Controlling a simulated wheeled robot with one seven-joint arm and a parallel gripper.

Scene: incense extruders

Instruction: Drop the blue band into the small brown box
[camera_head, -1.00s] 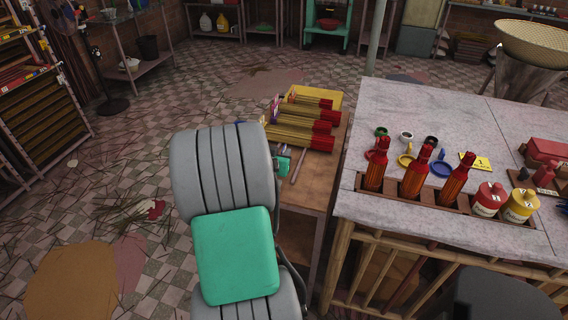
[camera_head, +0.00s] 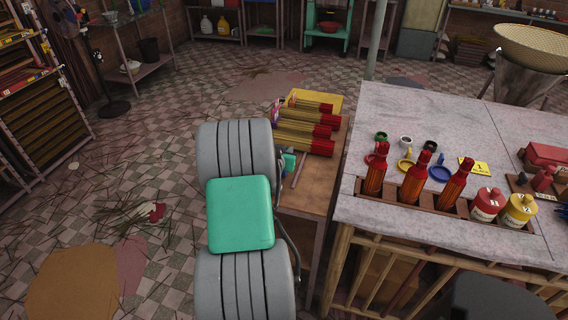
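The blue band (camera_head: 440,174) lies flat on the grey table (camera_head: 430,110), behind the wooden rack and to the right of the yellow band (camera_head: 405,165). A red band (camera_head: 371,159) lies further left, partly hidden by a bundle. I cannot make out a small brown box for certain. My arm's grey and green links fill the left middle of the view, left of the grey table and well apart from the blue band. My gripper's fingers do not show; the arm hides that end.
A brown rack (camera_head: 450,220) along the table's front edge holds several red-tipped bundles, a red bottle (camera_head: 487,203) and a yellow bottle (camera_head: 519,210). Small green, white and black rings, a yellow card (camera_head: 474,166) and a red box (camera_head: 545,154) are nearby. A lower wooden table (camera_head: 318,185) holds incense bundles.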

